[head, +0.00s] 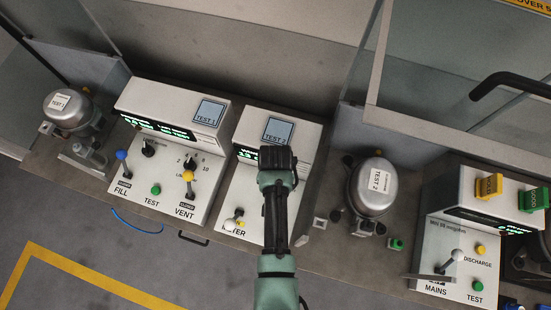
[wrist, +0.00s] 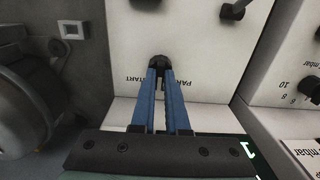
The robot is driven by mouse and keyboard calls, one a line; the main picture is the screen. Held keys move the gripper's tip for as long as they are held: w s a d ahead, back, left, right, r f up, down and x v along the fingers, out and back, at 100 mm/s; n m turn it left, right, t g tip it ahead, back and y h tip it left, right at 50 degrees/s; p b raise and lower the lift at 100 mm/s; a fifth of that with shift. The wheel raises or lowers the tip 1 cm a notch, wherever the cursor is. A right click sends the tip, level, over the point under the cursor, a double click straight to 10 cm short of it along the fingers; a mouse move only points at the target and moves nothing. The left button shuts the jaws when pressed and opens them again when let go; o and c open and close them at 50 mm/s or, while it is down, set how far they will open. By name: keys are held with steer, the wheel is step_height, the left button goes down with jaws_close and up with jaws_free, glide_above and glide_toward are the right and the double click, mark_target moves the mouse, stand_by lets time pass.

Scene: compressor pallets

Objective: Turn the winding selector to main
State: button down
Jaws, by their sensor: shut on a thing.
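The selector is a black knob (wrist: 158,61) on the pale panel (wrist: 185,40) in the wrist view. Printed words beside it, partly covered by my fingers, look like PARK and START; I cannot read which position it points to. My gripper (wrist: 159,72) has its two blue fingers shut on this knob, one on each side. In the head view my gripper (head: 277,158) is over the middle console (head: 305,130); it hides the knob and much of that panel. A lever with a white ball (head: 229,225) shows at the panel's lower left.
The left console (head: 175,100) has a blue-knobbed lever, a yellow-knobbed lever and a green button. A metal compressor (head: 372,187) stands right of my arm. The right console (head: 455,230) has a lever and coloured buttons. Clear panels (head: 440,110) stand behind the bench.

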steer(key=c, duration=0.9)
jaws_free()
steer(key=shift+r, duration=0.1)
step_height(320, 180, up, 13)
steer(key=shift+f+b, duration=0.1)
steer(key=shift+b, duration=0.55)
